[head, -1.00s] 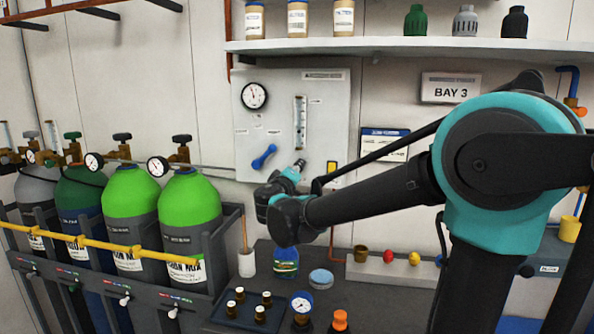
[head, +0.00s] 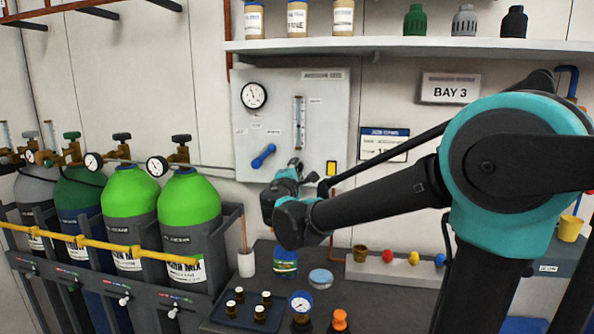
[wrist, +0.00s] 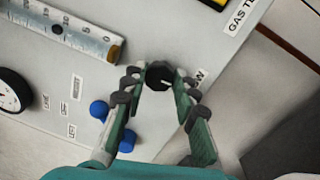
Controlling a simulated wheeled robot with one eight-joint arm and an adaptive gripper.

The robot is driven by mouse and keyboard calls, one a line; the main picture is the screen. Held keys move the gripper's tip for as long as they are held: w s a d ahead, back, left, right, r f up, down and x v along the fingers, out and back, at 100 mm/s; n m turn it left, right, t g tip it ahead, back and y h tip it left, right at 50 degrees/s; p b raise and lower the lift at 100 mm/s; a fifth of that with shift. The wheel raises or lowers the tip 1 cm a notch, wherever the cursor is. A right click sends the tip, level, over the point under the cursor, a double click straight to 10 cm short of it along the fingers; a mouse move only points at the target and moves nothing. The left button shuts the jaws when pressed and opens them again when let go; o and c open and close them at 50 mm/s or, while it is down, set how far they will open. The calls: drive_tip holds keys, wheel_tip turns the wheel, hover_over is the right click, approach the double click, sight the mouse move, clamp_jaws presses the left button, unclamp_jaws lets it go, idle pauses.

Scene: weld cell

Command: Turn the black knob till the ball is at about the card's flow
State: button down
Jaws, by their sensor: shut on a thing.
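The black knob (wrist: 158,75) is on the grey panel in the wrist view. My gripper (wrist: 157,78) is shut on it, one finger on each side. In the head view my gripper (head: 296,164) is at the panel's lower edge, and the arm hides the knob. The clear flow tube (head: 299,122) stands upright on the panel (head: 277,82); its scale (wrist: 65,30) lies at the upper left of the wrist view.
A blue lever (head: 263,156) is left of my gripper, and a round gauge (head: 254,95) is above it. A yellow-framed piece (head: 331,168) sits close on the right. Green-topped cylinders (head: 190,200) stand at the left. A bottle (head: 285,262) stands on the bench below.

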drive_tip(key=shift+n, duration=0.3)
drive_tip(key=c, duration=1.2)
unclamp_jaws()
drive_tip(key=v, duration=1.2)
drive_tip(key=shift+d, duration=0.1)
drive_tip(key=shift+s, duration=0.1)
